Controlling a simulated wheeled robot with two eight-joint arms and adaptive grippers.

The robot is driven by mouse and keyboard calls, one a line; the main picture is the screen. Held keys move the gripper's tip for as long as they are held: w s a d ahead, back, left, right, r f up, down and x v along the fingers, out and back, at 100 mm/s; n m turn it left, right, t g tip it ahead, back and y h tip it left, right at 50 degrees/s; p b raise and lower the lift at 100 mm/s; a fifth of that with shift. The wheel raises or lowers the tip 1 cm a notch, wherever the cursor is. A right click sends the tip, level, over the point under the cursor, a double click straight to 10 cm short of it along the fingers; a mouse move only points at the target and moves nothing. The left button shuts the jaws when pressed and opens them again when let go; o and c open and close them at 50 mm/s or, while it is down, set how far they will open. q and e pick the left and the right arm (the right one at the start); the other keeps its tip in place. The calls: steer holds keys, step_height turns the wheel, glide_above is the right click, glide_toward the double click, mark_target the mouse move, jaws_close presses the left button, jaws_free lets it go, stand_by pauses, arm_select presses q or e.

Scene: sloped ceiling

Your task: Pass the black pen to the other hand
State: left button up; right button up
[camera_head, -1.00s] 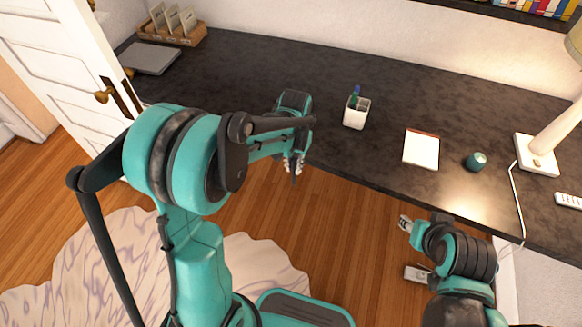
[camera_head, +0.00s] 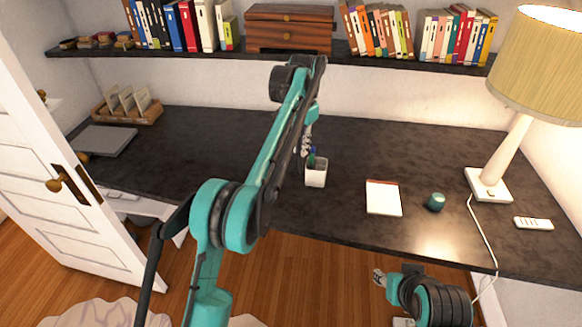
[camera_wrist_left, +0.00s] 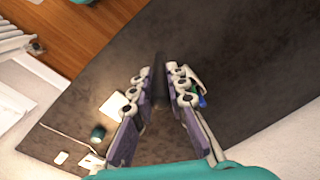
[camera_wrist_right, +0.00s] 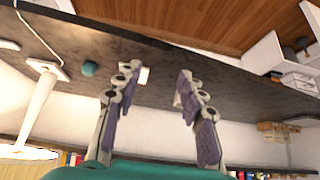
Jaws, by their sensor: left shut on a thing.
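My left gripper (camera_head: 306,146) is over the desk, just above and behind the white pen cup (camera_head: 316,178). In the left wrist view its fingers (camera_wrist_left: 160,82) are closed in on a thin dark thing, which looks like the black pen (camera_wrist_left: 160,92). It blends with the dark desk, so its ends are hard to make out. A blue and green pen (camera_head: 312,158) stands in the cup. My right gripper (camera_head: 378,277) is in front of the desk at lower right. In the right wrist view its fingers (camera_wrist_right: 160,76) are apart and empty.
The dark desk (camera_head: 240,200) bears a notepad (camera_head: 383,198), a small teal cup (camera_head: 436,202), a lamp (camera_head: 490,184), a remote (camera_head: 533,223) and a grey laptop (camera_head: 105,140). A shelf (camera_head: 230,54) with books hangs above. The desk middle is mostly clear.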

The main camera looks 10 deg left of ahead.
steer(key=w+a+r+n+t+h, duration=0.1)
steer(key=w+a+r+n+t, duration=0.2)
steer(key=w+n, duration=0.65)
steer(key=w+a+r+n+h, duration=0.1)
steer(key=w+a+r+n, duration=0.1)
steer(key=w+a+n, duration=0.5)
steer(key=w+a+n+t+y, duration=0.1)
steer(key=w+a+n+t, duration=0.1)
steer(key=w+a+n, duration=0.6)
steer(key=w+a+n+t+y, duration=0.15)
steer(key=a+n, duration=0.45)
steer(key=n, duration=0.6)
arm_select(q)
steer(key=shift+w+d+r, duration=0.35)
steer(key=shift+w+r, duration=0.3)
steer(key=shift+w, duration=0.05)
arm_select(e)
steer(key=shift+m+t+h, duration=0.25)
steer(key=x, duration=1.1)
steer(key=shift+w+a+r, duration=0.1)
steer(key=shift+w+r, duration=0.2)
steer(key=shift+w, duration=0.05)
